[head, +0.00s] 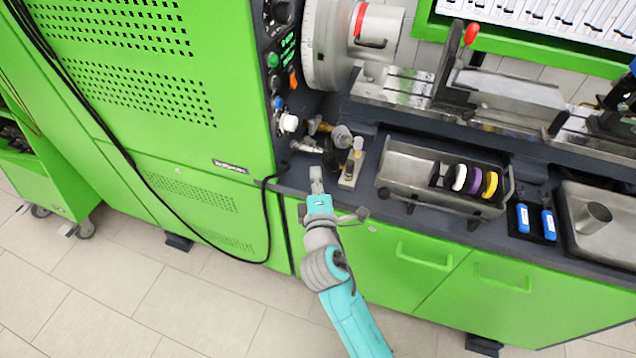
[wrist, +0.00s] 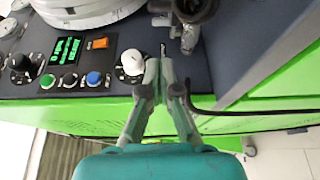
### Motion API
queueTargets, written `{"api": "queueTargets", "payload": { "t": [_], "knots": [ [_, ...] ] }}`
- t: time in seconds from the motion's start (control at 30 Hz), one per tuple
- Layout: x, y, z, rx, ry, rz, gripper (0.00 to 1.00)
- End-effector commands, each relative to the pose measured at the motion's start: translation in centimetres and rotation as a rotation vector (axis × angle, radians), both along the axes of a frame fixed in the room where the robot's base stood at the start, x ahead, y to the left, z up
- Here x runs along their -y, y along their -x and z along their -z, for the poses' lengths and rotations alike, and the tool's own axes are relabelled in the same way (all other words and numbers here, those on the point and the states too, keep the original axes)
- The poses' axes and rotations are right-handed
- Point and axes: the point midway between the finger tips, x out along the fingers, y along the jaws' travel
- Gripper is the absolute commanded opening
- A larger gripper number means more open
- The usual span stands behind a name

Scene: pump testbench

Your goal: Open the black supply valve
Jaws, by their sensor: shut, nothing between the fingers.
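My gripper (head: 316,174) reaches over the front edge of the bench, its fingers shut and empty. In the wrist view my gripper (wrist: 160,64) points at the dark bench top, with its tips just right of a white knob (wrist: 132,62). A dark round fitting (wrist: 196,10) with a metal stem lies beyond the tips, partly cut off by the frame. In the head view a dark fitting (head: 333,160) sits among small pipe parts just past my gripper. It may be the black supply valve; its handle and position cannot be made out.
The green cabinet's control panel has a lit display (wrist: 65,50), a black knob (wrist: 20,62) and an orange switch (wrist: 97,43). A metal tray (head: 400,193) with coloured rings stands right of the fittings. A black cable (head: 267,215) hangs beside my arm.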

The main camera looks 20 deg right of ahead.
Motion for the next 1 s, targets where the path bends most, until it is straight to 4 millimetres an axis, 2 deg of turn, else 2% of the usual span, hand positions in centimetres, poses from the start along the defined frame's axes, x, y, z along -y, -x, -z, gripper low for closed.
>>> {"api": "queueTargets", "payload": {
  "t": [0.1, 0.3, 0.4, 0.6, 1.0],
  "knots": [
    [0.6, -2.4, -0.1, 0.002, -0.001, 0.002, 0.0],
    [1.6, -5.7, 0.0, 0.001, -0.001, 0.002, 0.0],
    [2.9, -6.3, 0.0, 0.0, -0.002, 0.002, 0.0],
    [4.2, -7.2, 0.0, 0.0, -0.001, 0.0, 0.0],
    [4.5, -7.4, 0.1, 0.0, -0.001, -0.001, 0.0]
  ]
}}
